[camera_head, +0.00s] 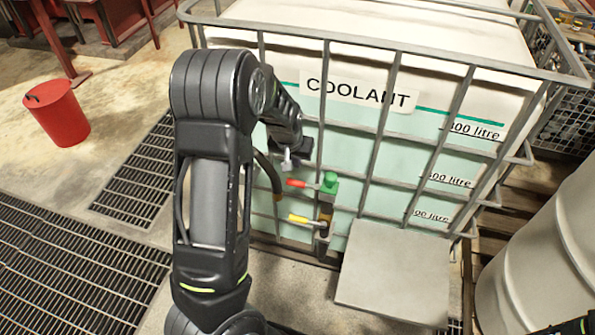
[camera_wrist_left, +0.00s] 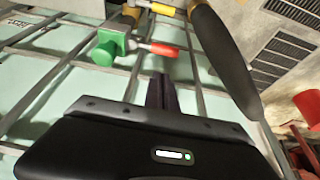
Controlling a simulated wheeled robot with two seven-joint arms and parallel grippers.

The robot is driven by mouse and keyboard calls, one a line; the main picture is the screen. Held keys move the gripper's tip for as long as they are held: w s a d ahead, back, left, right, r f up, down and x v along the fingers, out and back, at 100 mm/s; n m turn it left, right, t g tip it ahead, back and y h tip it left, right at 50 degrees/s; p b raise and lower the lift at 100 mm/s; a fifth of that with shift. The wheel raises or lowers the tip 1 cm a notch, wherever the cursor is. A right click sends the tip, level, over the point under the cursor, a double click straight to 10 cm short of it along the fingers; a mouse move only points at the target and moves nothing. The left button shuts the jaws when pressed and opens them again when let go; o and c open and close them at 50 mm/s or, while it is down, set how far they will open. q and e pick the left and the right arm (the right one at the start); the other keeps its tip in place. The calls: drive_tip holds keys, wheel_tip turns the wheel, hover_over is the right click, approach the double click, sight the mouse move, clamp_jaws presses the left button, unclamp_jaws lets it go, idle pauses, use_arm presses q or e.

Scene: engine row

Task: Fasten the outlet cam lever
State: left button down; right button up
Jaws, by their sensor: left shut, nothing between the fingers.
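The coolant tank's outlet has a green fitting (camera_head: 329,183) with a red-handled lever (camera_head: 297,183). Below it a yellow-handled lever (camera_head: 298,218) sticks out to the left from a brass-coloured coupling. The left wrist view shows the green fitting (camera_wrist_left: 103,53), the red handle (camera_wrist_left: 163,49) and a yellow handle (camera_wrist_left: 163,9) near the top edge. I cannot tell whether any lever is latched. My left gripper (camera_head: 287,163) is shut and empty, just above and left of the red handle, apart from it. Its fingers (camera_wrist_left: 161,90) also show in the wrist view. My right gripper is out of view.
A metal cage (camera_head: 388,105) surrounds the white coolant tank (camera_head: 400,22). A dark hose (camera_wrist_left: 225,55) runs beside the levers. A grey slab (camera_head: 395,270) lies in front, a pale drum (camera_head: 545,250) stands right, and a red bucket (camera_head: 57,112) stands left. Floor grates lie left.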

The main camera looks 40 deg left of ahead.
sight(302, 184)
use_arm(q)
drive_tip(key=x, duration=1)
drive_tip(key=shift+w+a+p, duration=0.1)
drive_tip(key=shift+p, duration=0.25)
drive_tip(key=shift+f, duration=0.1)
drive_tip(key=shift+s+f+b, duration=0.15)
drive_tip(key=shift+s+b, duration=0.2)
drive_tip(key=shift+b, duration=0.15)
drive_tip(key=shift+s, duration=0.15)
drive_tip(key=shift+r, duration=0.3)
